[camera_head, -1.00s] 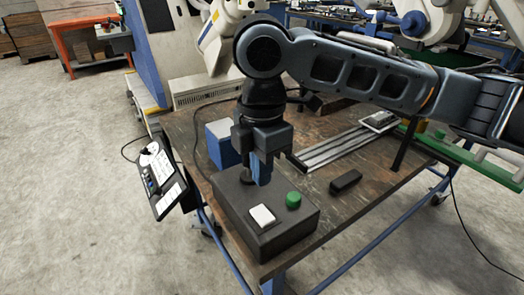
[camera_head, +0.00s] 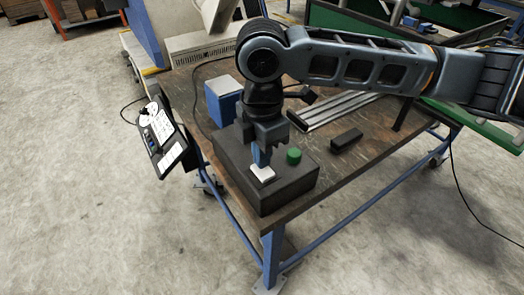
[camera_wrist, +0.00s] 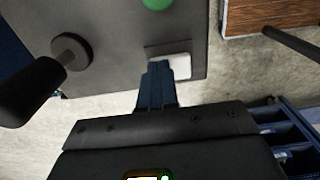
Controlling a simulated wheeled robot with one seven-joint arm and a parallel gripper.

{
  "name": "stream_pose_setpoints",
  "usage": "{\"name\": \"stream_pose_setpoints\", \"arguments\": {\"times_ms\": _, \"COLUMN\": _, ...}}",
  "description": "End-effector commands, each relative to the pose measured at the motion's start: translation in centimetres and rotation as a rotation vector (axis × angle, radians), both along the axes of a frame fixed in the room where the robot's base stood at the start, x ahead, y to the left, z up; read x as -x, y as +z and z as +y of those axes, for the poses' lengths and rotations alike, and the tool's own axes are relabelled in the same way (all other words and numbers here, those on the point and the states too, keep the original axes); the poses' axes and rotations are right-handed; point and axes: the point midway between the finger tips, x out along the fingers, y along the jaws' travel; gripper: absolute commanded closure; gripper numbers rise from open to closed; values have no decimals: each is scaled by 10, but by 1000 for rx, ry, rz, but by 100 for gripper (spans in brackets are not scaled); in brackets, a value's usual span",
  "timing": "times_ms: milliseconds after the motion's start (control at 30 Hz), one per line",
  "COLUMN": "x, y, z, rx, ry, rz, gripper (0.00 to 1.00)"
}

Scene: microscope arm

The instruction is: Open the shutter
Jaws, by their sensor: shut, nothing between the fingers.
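A dark grey control box (camera_head: 285,195) sits at the near left corner of the table. On its top are a white rocker switch (camera_head: 265,176) and a green button (camera_head: 294,156). No part is marked as the shutter control. My gripper (camera_head: 261,163) is shut and empty, pointing down at the white switch and covering part of it. In the wrist view the closed fingertips (camera_wrist: 160,68) overlap the left part of the white switch (camera_wrist: 180,65). I cannot tell whether they touch it. A black knob (camera_wrist: 72,50) stands on the box to the left in the wrist view.
A blue box with a white top (camera_head: 223,100) stands behind the control box. A small black block (camera_head: 346,139) and metal rails (camera_head: 335,108) lie on the wooden table (camera_head: 330,170). A tablet-like panel (camera_head: 165,140) hangs off the left edge. The floor in front is clear.

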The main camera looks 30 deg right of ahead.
Motion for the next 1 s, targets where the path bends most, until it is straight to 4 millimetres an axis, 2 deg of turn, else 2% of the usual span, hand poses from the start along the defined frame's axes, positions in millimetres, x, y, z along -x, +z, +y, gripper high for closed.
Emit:
{"name": "stream_pose_setpoints", "arguments": {"times_ms": 367, "x": 2, "y": -1, "z": 0, "rx": 0, "ry": 1, "rz": 3, "gripper": 100}}
{"name": "stream_pose_setpoints", "arguments": {"times_ms": 700, "x": 15, "y": 2, "z": 0, "rx": 0, "ry": 1, "rz": 3, "gripper": 100}}
{"name": "stream_pose_setpoints", "arguments": {"times_ms": 1000, "x": 15, "y": 3, "z": 0, "rx": 1, "ry": 0, "rz": 1, "gripper": 100}}
